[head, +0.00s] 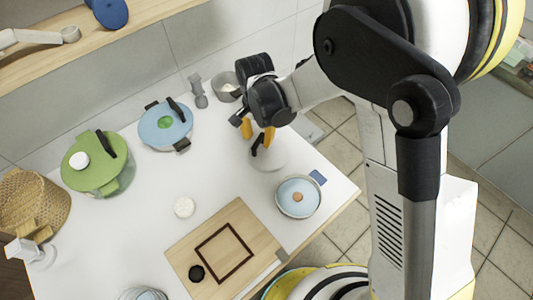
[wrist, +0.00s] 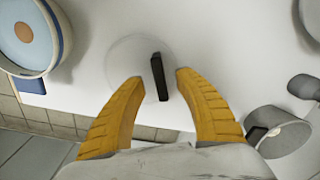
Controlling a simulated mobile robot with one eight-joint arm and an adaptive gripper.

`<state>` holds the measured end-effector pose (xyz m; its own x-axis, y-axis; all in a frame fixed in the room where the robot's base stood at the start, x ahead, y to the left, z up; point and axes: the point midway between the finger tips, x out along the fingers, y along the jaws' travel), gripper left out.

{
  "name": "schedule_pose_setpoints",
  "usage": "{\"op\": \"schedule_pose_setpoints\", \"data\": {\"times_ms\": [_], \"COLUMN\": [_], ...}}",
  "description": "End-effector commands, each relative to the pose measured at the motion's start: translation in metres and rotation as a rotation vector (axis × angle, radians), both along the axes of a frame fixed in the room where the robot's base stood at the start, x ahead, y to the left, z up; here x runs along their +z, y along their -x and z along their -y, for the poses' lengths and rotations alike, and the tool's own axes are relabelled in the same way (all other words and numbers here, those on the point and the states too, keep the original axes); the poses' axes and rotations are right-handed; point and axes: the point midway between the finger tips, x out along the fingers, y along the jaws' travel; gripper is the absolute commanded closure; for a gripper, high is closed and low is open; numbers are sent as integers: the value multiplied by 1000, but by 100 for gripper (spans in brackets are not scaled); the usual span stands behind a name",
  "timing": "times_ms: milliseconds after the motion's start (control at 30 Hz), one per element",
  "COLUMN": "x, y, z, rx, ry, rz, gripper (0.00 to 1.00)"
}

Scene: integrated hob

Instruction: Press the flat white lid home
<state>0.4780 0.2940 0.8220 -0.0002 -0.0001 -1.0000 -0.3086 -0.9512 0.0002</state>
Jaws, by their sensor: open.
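The flat white lid (head: 268,160) is a pale disc with a black upright handle, at the right part of the white counter. In the wrist view the lid (wrist: 130,62) is a faint pale disc, and its black bar handle (wrist: 157,66) stands across the middle. My gripper (head: 258,135) is open above the lid, with its orange fingers pointing down. In the wrist view my gripper (wrist: 160,77) has one fingertip on each side of the handle, with gaps showing. I cannot tell whether the lid sits flush on whatever is beneath it.
A light-blue lidded pan (head: 298,190) stands near the counter's right edge. A wooden board (head: 190,250) lies in front. A blue lidded pot (head: 150,132), a green pot (head: 85,175), a grey cup (head: 225,82) and a basket (head: 30,205) stand further left and back.

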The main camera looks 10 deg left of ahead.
Motion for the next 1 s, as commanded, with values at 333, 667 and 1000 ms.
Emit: {"op": "schedule_pose_setpoints", "data": {"times_ms": [333,667,1000], "x": [-20,-20,-15], "y": [0,0,0], "z": [0,0,0], "rx": [0,0,0], "ry": [0,0,0], "rz": [0,0,0], "gripper": [60,100,100]}}
